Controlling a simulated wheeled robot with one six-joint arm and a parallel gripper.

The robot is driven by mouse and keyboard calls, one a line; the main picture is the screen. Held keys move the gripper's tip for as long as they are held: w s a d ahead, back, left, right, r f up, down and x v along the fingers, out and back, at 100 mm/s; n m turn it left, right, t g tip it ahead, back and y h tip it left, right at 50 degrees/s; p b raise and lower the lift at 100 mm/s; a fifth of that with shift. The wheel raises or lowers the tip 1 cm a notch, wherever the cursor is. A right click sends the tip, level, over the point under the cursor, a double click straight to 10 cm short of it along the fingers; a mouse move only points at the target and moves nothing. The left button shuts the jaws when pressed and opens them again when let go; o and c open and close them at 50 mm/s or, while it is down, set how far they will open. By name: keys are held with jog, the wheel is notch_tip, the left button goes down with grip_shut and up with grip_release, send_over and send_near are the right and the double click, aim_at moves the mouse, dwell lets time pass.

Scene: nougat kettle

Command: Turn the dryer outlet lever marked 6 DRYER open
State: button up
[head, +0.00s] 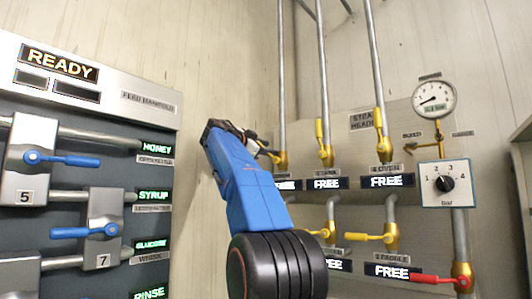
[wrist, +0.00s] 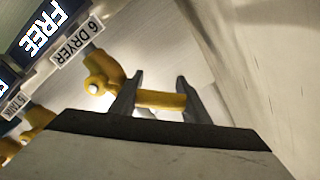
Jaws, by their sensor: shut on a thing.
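The yellow dryer outlet lever (wrist: 160,98) sits beside the label 6 DRYER (wrist: 80,43) in the wrist view. Its valve body (wrist: 101,76) is at the lever's left end there. My gripper (wrist: 158,88) is shut on the lever, with a finger near each end of the visible handle. In the head view my gripper (head: 250,134) reaches the leftmost yellow valve (head: 281,159) at the foot of a vertical pipe. The lever slants up and left from that valve, and the gripper partly hides it. The display beneath is partly covered by my blue arm; the wrist view reads FREE (wrist: 40,27).
Neighbouring yellow levers (head: 321,130) and (head: 379,121) stand upright close on the right. More yellow levers and a red lever (head: 430,279) sit lower. A gauge (head: 434,99) and dial (head: 445,184) are at right. The feed manifold panel (head: 120,95) with blue levers is at left.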

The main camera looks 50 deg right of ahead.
jog(key=shift+s+r+m, duration=0.15)
jog(key=shift+r+m, duration=0.05)
jog(key=shift+m, duration=0.1)
jog(key=o, duration=1.5)
jog(key=shift+f, duration=0.1)
